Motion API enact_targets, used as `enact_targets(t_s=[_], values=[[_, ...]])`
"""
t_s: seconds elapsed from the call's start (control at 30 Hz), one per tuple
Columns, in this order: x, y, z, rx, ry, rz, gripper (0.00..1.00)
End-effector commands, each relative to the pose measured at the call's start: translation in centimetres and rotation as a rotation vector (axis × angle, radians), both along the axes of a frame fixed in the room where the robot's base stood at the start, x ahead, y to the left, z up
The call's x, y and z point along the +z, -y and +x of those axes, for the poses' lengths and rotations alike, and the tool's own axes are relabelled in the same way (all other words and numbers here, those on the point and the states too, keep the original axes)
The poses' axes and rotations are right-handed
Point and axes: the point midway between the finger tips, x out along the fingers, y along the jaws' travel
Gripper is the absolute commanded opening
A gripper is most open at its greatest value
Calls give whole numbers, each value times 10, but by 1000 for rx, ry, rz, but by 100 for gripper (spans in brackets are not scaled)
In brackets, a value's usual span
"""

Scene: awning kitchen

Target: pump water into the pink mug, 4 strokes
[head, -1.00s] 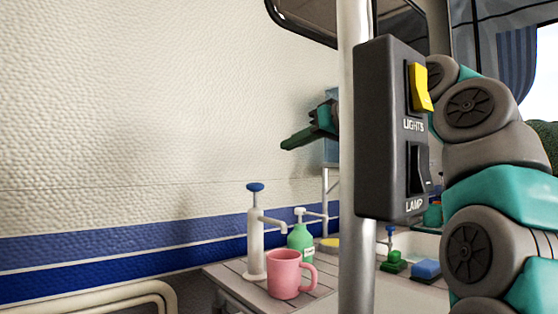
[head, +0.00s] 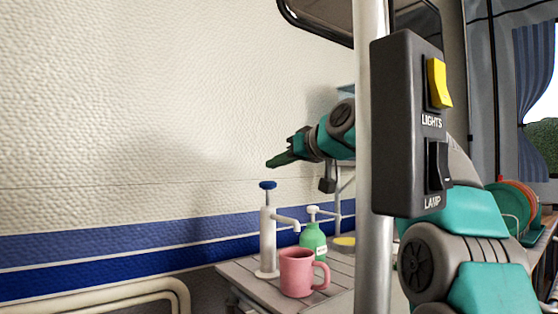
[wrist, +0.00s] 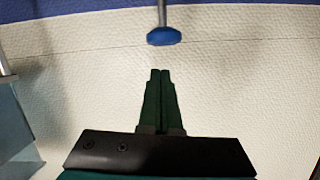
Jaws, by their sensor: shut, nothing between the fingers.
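The pink mug (head: 296,272) stands upright on the slatted counter, its handle to the right. The white hand pump (head: 267,240) stands just behind and left of it, with its blue knob (head: 267,185) raised on top. The pump's spout points right, over the mug's rim area. My gripper (head: 270,164) is shut and empty, in the air a little above the blue knob in the head view. In the wrist view my gripper (wrist: 160,72) shows its fingers together, and the blue knob (wrist: 163,36) lies beyond the tips, apart from them. The mug is not in the wrist view.
A green soap bottle (head: 313,240) with a white pump top stands behind the mug. A pole and a dark switch box (head: 405,125) stand in the foreground and hide part of my arm. A dish rack with plates (head: 515,208) is at the right. The wall is behind.

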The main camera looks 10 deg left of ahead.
Motion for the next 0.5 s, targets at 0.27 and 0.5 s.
enact_targets(t_s=[0.27, 0.5], values=[[-16, -1, -2, 1, 0, 2, 0], [-21, -2, -3, 0, 0, 0, 0]])
